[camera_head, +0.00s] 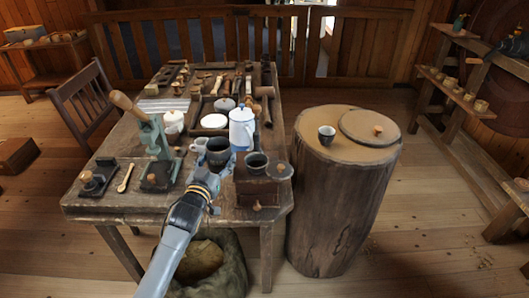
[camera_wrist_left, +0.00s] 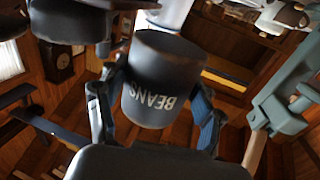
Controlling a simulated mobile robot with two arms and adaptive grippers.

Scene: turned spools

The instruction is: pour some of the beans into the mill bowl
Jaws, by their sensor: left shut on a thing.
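My left gripper (camera_head: 220,168) is shut on a dark grey tin marked BEANS (camera_head: 218,153). In the left wrist view the tin (camera_wrist_left: 165,80) sits between the two fingers (camera_wrist_left: 158,112), its lettering upside down. In the head view the tin looks roughly upright, its dark mouth up. The beans inside cannot be made out. The dark mill bowl (camera_head: 257,161) tops a brown wooden mill (camera_head: 256,188) just right of the tin, apart from it. A dark round shape at the upper left of the wrist view looks like the bowl (camera_wrist_left: 70,20). My right gripper is out of view.
A tall white-and-blue pot (camera_head: 242,128) stands close behind the tin and bowl. A green press (camera_head: 158,150) with a wooden handle stands to the left, and a white mug (camera_head: 199,146) is near the tin. A stump (camera_head: 335,210) with a cup stands right.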

